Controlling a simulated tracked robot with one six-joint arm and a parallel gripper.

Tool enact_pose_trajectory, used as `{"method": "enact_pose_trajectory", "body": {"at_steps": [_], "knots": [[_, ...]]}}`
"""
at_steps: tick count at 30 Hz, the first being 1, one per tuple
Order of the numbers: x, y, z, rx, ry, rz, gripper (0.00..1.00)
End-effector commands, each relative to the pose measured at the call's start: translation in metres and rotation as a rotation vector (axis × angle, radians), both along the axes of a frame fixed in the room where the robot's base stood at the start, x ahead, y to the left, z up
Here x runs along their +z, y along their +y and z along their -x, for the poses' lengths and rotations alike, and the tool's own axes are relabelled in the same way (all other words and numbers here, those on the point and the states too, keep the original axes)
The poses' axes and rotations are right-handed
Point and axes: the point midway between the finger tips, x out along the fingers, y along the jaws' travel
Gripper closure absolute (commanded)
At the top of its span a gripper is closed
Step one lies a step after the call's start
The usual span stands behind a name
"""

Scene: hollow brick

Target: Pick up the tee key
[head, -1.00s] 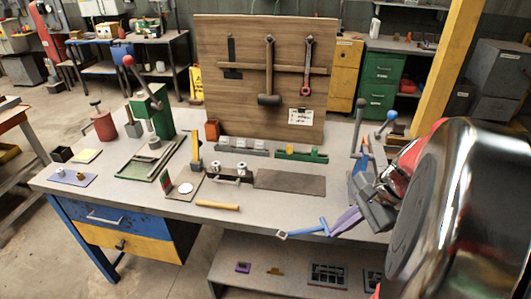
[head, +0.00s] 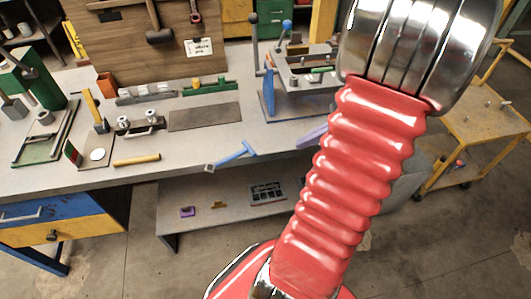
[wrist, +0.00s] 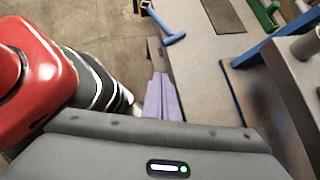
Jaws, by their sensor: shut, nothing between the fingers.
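The tee key (head: 232,154) is a blue T-shaped tool at the front edge of the grey bench. Its crossbar is to the right and its shaft points left, with a pale end at the edge. It also shows at the top of the wrist view (wrist: 172,39), its shaft running up-left toward the floor side. My gripper (wrist: 159,76) has purple fingers, shut and empty, pointing toward the key but apart from it. In the head view, a purple finger (head: 312,137) shows right of the key; my red arm hides the rest of the gripper.
A yellow-brown handle (head: 137,160) lies left of the key, and a dark flat plate (head: 205,117) behind it. A blue-based fixture with upright levers (head: 268,100) stands to the right. A lower shelf (head: 225,225) holds small parts below the bench front.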

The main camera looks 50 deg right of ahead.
Motion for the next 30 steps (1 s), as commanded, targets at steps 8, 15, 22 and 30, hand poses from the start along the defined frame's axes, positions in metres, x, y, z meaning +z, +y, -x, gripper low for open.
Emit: {"method": "enact_pose_trajectory", "body": {"at_steps": [8,15,22,30], "knots": [[-0.007,0.005,-0.006,0.003,0.000,-0.002,1.00],[-0.030,0.019,-0.024,0.006,0.001,-0.003,1.00],[-0.055,0.034,-0.044,0.006,0.002,-0.002,1.00],[-0.071,0.052,-0.069,0.006,0.000,0.003,1.00]]}}
